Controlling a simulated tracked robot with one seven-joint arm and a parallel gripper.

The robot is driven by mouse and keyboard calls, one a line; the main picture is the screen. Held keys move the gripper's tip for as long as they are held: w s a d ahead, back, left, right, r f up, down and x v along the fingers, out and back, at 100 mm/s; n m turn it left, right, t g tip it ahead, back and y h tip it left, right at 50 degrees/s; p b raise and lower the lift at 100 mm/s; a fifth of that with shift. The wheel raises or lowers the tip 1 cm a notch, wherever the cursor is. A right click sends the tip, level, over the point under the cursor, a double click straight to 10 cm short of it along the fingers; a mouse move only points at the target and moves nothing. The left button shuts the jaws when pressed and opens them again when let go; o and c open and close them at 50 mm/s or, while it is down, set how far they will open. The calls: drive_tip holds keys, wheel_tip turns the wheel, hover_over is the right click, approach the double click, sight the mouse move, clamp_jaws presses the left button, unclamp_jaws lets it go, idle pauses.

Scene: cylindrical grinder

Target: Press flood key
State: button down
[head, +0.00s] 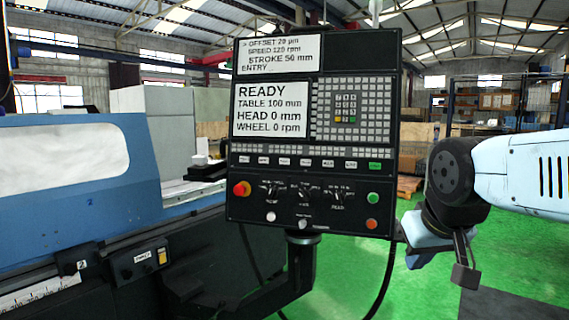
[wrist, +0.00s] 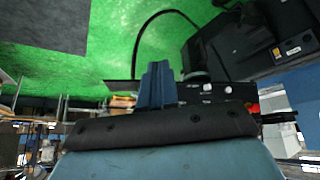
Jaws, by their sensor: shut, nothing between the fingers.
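The control panel (head: 318,215) stands upright in the middle of the head view. A row of small labelled keys (head: 308,164) runs under its keypad (head: 345,107), with a green one at the right end. The labels are too small to read, so I cannot tell which key is flood. My gripper (head: 415,261) is at the panel's lower right in the head view, beside it and below the key row. In the wrist view its fingers (wrist: 158,84) are together and empty, and part of the panel (wrist: 205,93) shows just beyond them. No contact with a key is visible.
The panel's screen (head: 270,109) reads READY. A red knob (head: 241,188), rotary switches, and green and orange buttons sit low on the panel. The blue grinder (head: 140,165) fills the left. A black cable (head: 388,270) hangs beneath the panel. Green floor is open at right.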

sight(284, 161)
drive_tip(key=w+a+r+n+t+y, duration=0.1)
drive_tip(key=w+a+r+n+t, duration=0.25)
drive_tip(key=w, duration=0.75)
drive_tip(key=w+a+r+n+t, duration=0.2)
drive_tip(key=w+a+r, duration=0.25)
drive_tip(key=w, duration=0.75)
drive_tip(key=w+a+r+n+t+y, duration=0.1)
drive_tip(key=w+a+n+t+y, duration=0.1)
drive_tip(key=w+a+n+y, duration=0.5)
drive_tip(key=w+a, duration=0.6)
drive_tip(key=a, duration=0.4)
drive_tip(key=shift+w+r+n+y, duration=0.2)
drive_tip(key=shift+w+n+y, duration=0.1)
drive_tip(key=shift+w+n, duration=0.05)
drive_tip(key=shift+w+d+f, duration=0.25)
drive_tip(key=shift+w+d, duration=0.15)
drive_tip(key=shift+w, duration=1)
drive_tip(key=shift+w+d+f, duration=0.3)
drive_tip(key=shift+w+d, duration=0.1)
drive_tip(key=shift+w, duration=0.95)
drive_tip(key=shift+w+d+f, duration=0.25)
drive_tip(key=shift+w+d, duration=0.15)
drive_tip(key=shift+w, duration=1)
drive_tip(key=shift+w, duration=0.15)
drive_tip(key=shift+w+d, duration=0.1)
drive_tip(key=shift+w, duration=0.2)
